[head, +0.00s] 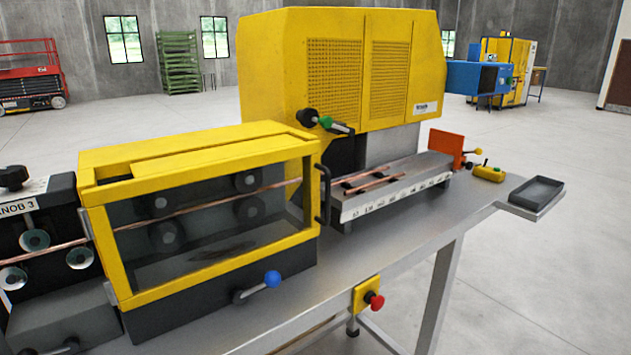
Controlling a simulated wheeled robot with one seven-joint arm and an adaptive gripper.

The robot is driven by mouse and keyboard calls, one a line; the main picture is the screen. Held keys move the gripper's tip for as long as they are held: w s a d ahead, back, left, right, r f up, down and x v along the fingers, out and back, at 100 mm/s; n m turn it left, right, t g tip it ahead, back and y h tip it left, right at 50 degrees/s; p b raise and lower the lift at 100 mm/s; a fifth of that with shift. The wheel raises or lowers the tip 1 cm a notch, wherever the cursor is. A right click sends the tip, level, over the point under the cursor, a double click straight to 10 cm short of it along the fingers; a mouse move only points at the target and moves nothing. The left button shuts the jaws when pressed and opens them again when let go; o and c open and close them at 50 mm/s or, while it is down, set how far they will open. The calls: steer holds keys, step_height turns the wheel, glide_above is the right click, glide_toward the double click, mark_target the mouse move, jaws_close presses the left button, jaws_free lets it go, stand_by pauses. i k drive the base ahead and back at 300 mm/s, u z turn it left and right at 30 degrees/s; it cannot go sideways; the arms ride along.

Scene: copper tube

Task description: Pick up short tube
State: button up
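Two short copper tube pieces lie on the grey metal bed (425,180) of the yellow machine. The front piece (378,185) lies near the bed's front edge, and the rear piece (364,174) lies just behind it, roughly parallel. The rear piece looks a little shorter, but at this size I cannot be sure. A long copper tube (210,205) runs through the yellow-framed guard box (205,150) on the left. My gripper is not in view, and nothing covers the two short pieces.
The yellow machine (290,65) rises behind the bed. A black handle (323,195) and a blue-knobbed lever (257,287) stick out from the guard box. An orange block (446,147) ends the bed. A dark tray (537,193) stands at the right, beside open floor.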

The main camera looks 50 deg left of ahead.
mark_target(368, 185)
steer(key=u, duration=1.55)
